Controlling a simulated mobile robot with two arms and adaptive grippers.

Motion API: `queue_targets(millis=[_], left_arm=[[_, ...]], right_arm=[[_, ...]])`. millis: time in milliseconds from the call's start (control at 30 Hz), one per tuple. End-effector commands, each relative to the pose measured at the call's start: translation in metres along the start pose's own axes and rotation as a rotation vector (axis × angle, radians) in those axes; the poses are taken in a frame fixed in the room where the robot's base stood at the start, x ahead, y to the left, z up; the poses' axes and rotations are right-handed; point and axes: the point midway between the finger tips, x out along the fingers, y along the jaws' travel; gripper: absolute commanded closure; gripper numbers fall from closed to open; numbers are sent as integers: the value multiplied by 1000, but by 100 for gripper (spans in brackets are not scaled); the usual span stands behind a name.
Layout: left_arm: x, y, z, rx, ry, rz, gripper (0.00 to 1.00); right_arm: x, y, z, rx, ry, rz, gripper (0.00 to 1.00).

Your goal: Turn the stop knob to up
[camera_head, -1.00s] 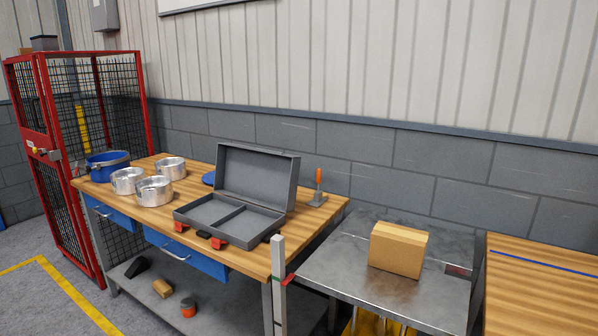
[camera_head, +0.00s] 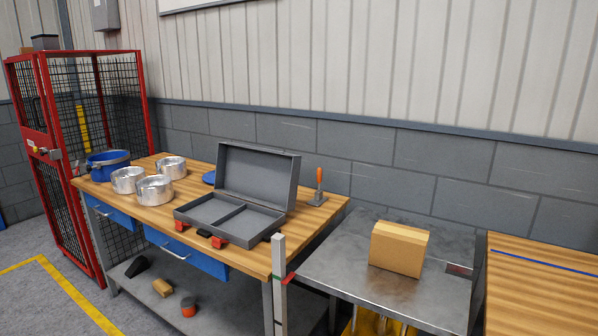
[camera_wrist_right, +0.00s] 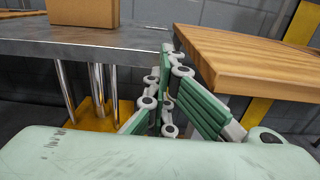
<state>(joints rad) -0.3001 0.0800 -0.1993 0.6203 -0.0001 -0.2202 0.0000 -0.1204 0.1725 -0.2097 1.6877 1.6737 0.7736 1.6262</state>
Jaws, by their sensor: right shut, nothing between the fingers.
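No part is clearly recognisable as the stop knob. My right gripper (camera_wrist_right: 168,55) shows in the right wrist view, shut and empty, in front of the gap between the steel table and a wooden top. It touches neither. My left gripper is not in view.
A cardboard box (camera_head: 398,249) stands on the steel table. A wooden table (camera_head: 545,290) is on the right. The workbench (camera_head: 240,255) at left holds an open grey case (camera_head: 258,176), metal pots (camera_head: 154,190) and an orange-handled clamp (camera_head: 318,183). A red cage (camera_head: 92,220) stands far left.

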Motion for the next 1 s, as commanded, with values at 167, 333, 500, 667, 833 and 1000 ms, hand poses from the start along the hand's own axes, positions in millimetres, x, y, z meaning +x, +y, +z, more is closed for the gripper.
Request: queue_targets(millis=[167,333,500,667,833,1000], left_arm=[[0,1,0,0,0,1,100],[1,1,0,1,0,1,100],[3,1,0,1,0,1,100],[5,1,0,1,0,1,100],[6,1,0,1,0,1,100],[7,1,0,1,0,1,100]], right_arm=[[3,-7,3,0,-5,-5,100],[3,-12,4,1,-5,-5,100],[2,-17,3,1,-4,-4,100],[1,-21,0,0,-1,-4,100],[0,-25,-2,-2,1,-5,100],[0,-26,-3,-3,4,-6,100]])
